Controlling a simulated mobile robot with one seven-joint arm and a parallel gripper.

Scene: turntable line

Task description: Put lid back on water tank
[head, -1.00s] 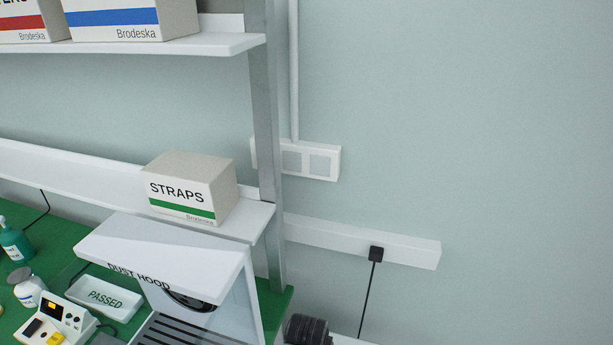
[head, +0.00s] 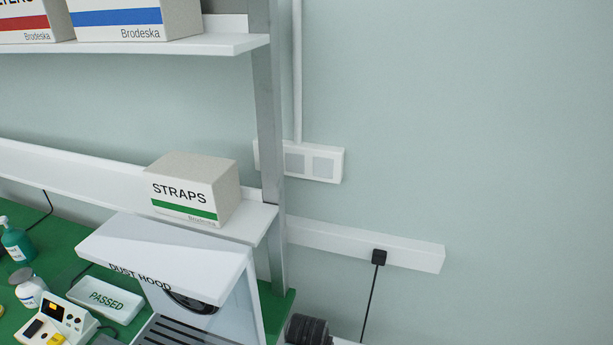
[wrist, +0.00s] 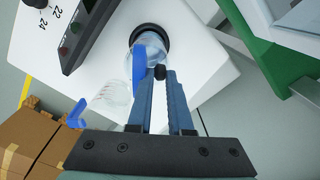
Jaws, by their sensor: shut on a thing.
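In the wrist view my gripper (wrist: 159,76) has its two blue-grey fingers close together around a small dark knob. A blue disc, which looks like the lid (wrist: 138,70), is seen nearly edge-on just left of the fingertips, so the gripper appears shut on the lid by its knob. Just beyond it is a clear rounded vessel with a black ring, probably the water tank (wrist: 156,47), on a white surface. The lid overlaps it in the picture; I cannot tell whether they touch. The head view shows neither the gripper, lid nor tank.
A clear jug (wrist: 110,97) with a blue part stands left of the fingers. A dark panel (wrist: 88,30) rises at upper left. Cardboard boxes (wrist: 35,135) lie lower left. The head view shows a dust hood (head: 165,255) and a STRAPS box (head: 195,188).

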